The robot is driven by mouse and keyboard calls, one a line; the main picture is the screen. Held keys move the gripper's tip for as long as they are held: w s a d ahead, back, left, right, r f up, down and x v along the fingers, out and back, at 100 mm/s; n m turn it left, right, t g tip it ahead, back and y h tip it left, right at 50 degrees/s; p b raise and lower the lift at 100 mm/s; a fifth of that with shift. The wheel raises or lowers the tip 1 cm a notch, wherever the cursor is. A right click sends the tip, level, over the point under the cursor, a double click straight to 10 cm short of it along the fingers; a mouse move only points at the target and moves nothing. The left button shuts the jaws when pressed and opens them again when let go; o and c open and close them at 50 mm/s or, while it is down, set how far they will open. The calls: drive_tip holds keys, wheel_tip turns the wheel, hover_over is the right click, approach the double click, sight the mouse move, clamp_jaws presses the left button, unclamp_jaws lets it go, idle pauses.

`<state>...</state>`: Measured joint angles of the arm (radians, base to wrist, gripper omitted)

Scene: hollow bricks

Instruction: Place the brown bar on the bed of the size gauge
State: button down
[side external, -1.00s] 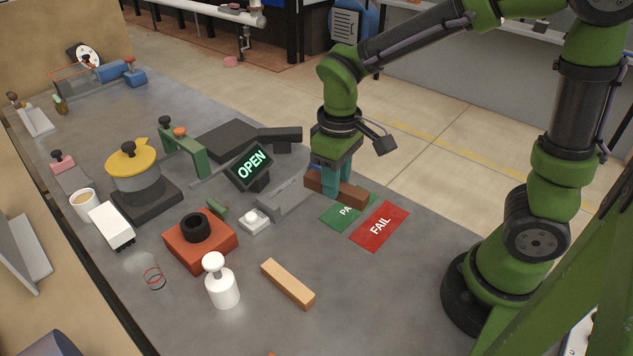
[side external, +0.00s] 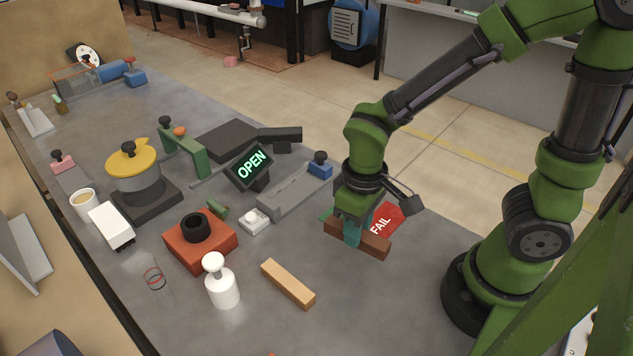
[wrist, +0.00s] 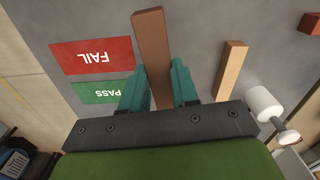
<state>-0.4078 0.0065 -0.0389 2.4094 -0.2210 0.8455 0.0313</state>
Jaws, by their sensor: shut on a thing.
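My gripper (side external: 352,234) is shut on the brown bar (side external: 375,245), with a teal finger on each side of it. The bar is held level and appears to be above the table, in front of the PASS and FAIL mats. In the wrist view the bar (wrist: 152,45) runs up between the fingers and its near end is hidden. The size gauge appears to be the long grey bed (side external: 292,194) with a blue knobbed block (side external: 320,166) at its far end, left of my gripper. The bed looks empty.
A sign reading OPEN (side external: 248,166) stands behind the bed. A red FAIL mat (side external: 388,217) lies beside my gripper; the green PASS mat (wrist: 100,93) shows in the wrist view.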

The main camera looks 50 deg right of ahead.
drive_tip(key=shift+s+f+m, duration=0.3)
drive_tip(key=shift+s+f, duration=0.45)
drive_tip(key=shift+s, duration=0.05)
drive_tip(key=shift+f, duration=0.2)
hover_over(284, 246)
drive_tip(key=shift+s+f+m, duration=0.1)
drive_tip(key=shift+f+m, duration=0.3)
drive_tip(key=shift+f, duration=2.1)
drive_tip(key=shift+f, duration=0.15)
drive_tip(key=c, duration=0.8)
unclamp_jaws()
drive_tip(key=shift+c, duration=0.2)
